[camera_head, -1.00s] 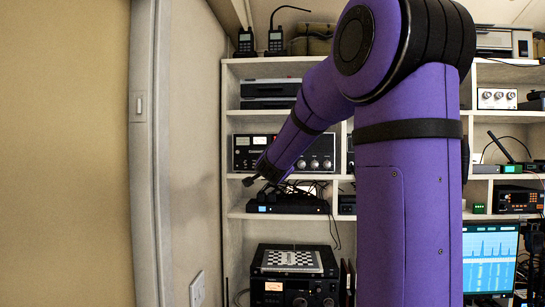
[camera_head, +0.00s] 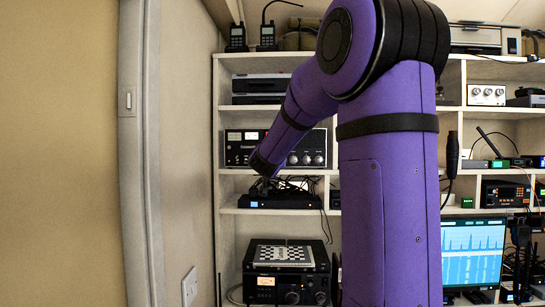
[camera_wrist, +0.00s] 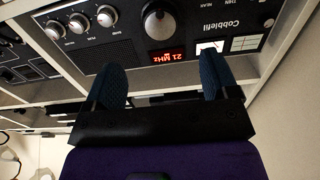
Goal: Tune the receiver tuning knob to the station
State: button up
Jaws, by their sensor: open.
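The receiver (camera_head: 243,146) is a dark unit with two lit meters and a row of silver knobs on the middle shelf. Its right half is partly behind my forearm. In the wrist view its panel (camera_wrist: 205,20) appears upside down, with a red "21 MHz" display. The large round tuning knob (camera_wrist: 160,22) shows near the top edge, between and beyond my fingertips. My gripper (camera_wrist: 161,72) is open, with two blue fingers spread apart and nothing between them. The fingers are apart from the knob. In the head view, the gripper (camera_head: 264,186) is small and dark below the receiver.
Three smaller knobs (camera_wrist: 80,24) sit beside the large knob. A black box with cables (camera_head: 280,200) lies on the shelf below. A lower radio (camera_head: 290,290) bears a checkered board (camera_head: 284,254). A wall and door frame stand left; a monitor (camera_head: 473,253) stands right.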

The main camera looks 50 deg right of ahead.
jog(key=x, duration=0.9)
jog(key=shift+w, duration=0.15)
jog(key=shift+d, duration=0.1)
jog(key=shift+c, duration=0.2)
jog(key=c, duration=0.9)
jog(key=shift+o, duration=0.2)
